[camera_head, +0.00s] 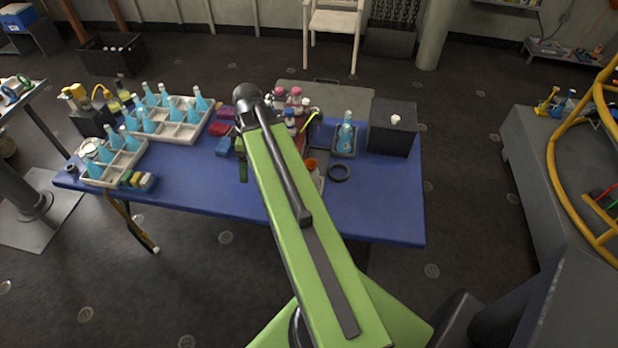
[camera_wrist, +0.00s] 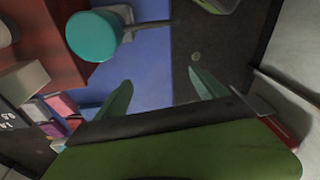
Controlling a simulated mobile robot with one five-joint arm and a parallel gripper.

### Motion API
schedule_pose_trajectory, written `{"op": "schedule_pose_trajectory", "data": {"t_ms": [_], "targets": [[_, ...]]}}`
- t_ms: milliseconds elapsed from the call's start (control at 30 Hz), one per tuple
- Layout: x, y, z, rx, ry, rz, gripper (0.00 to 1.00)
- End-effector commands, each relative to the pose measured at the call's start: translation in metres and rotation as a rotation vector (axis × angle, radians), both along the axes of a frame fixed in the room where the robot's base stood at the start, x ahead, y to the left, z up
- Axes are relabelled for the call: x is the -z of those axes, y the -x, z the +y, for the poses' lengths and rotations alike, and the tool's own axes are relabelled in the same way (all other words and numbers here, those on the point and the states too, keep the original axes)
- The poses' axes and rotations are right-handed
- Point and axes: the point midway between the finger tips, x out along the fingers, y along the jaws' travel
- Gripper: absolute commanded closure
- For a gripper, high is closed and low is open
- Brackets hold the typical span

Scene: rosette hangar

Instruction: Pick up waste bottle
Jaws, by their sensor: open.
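Several blue bottles stand in two pale crates on the blue table; one bottle (camera_head: 163,95) is in the rear crate (camera_head: 181,133). Another blue bottle (camera_head: 346,132) stands in a small grey tray right of my arm. I cannot tell which one is the waste bottle. In the wrist view, my gripper (camera_wrist: 160,92) is open, its two green fingers apart with nothing between them. A round teal object (camera_wrist: 92,36) lies beyond the left finger, apart from it; I cannot tell what it is. My arm hides part of the table in the head view.
The blue table (camera_head: 385,205) has bare room at its front right. A black box (camera_head: 391,128) stands at its right, and a black ring (camera_head: 340,172) lies near the small tray. Small bottles (camera_head: 290,105) cluster behind my arm. A grey bench (camera_head: 520,150) is at the right.

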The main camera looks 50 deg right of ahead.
Motion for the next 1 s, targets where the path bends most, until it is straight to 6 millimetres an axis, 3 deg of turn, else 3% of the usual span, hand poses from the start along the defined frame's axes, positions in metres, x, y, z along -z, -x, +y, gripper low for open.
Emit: {"op": "schedule_pose_trajectory", "data": {"t_ms": [33, 167, 300, 433, 567, 767, 1000], "targets": [[-0.005, 0.008, -0.032, -0.055, -0.012, -0.027, 0.19], [-0.01, 0.031, -0.091, -0.2, -0.025, -0.096, 0.19], [-0.015, 0.07, -0.153, -0.126, -0.025, -0.12, 0.19], [-0.019, 0.105, -0.197, -0.075, -0.023, -0.142, 0.19], [-0.02, 0.122, -0.217, -0.053, -0.022, -0.154, 0.19], [-0.015, 0.123, -0.217, -0.053, -0.02, -0.155, 0.19], [0.029, 0.116, -0.21, -0.055, -0.02, -0.155, 0.19]]}}
